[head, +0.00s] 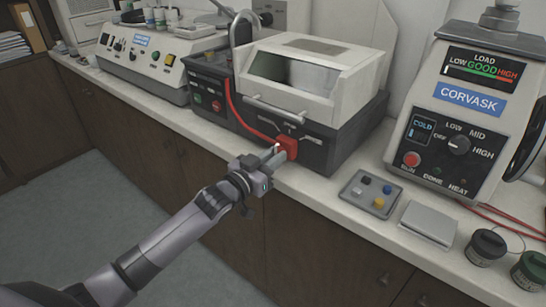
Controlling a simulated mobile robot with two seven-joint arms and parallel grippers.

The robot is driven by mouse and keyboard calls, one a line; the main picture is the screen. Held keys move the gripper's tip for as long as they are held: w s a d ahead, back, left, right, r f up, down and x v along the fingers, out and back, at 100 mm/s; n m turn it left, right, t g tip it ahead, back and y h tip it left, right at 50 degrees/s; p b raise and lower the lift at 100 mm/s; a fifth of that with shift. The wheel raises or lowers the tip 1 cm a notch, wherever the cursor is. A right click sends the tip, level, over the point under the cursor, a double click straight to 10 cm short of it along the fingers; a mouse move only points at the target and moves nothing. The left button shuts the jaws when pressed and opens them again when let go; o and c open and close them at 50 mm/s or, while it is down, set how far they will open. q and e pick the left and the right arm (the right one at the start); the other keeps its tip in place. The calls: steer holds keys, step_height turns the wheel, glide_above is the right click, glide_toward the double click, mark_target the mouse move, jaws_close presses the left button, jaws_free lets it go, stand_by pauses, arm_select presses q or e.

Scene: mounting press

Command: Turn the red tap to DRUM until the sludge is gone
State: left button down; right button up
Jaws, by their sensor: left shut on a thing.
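The red tap (288,146) is on the front of a dark-based machine with a white hood (315,83). A red hose runs from the left side of the machine down to the tap. My left gripper (281,154) is at the tap and shut on it, and its fingers hide part of it. Small markings sit above the tap, too small to read, so I cannot tell which one it points to. I cannot see any sludge. My right gripper is not in view.
The CORVASK press (455,120) stands to the right. In front are a grey tray (351,201) with small coloured pieces, a pale flat block (428,222) and two dark jars (486,247). Another control box (143,62) stands back left. Open floor lies in front of the cabinets.

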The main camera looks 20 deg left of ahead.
arm_select(q)
steer(key=c, duration=1)
jaws_free()
steer(key=shift+c, duration=0.2)
steer(key=v, duration=0.7)
steer(key=shift+s, duration=0.1)
steer(key=s+f+g+y+p, duration=0.1)
steer(key=s+f+g+y, duration=0.1)
steer(key=s+f, duration=0.7)
steer(key=s+f+n+g+y+p, duration=0.1)
steer(key=s+f+g, duration=0.3)
steer(key=s+f, duration=0.6)
steer(key=s+d+y, duration=0.1)
steer(key=s, duration=0.4)
steer(key=shift+s+n+g, duration=0.3)
steer(key=shift+s, duration=0.1)
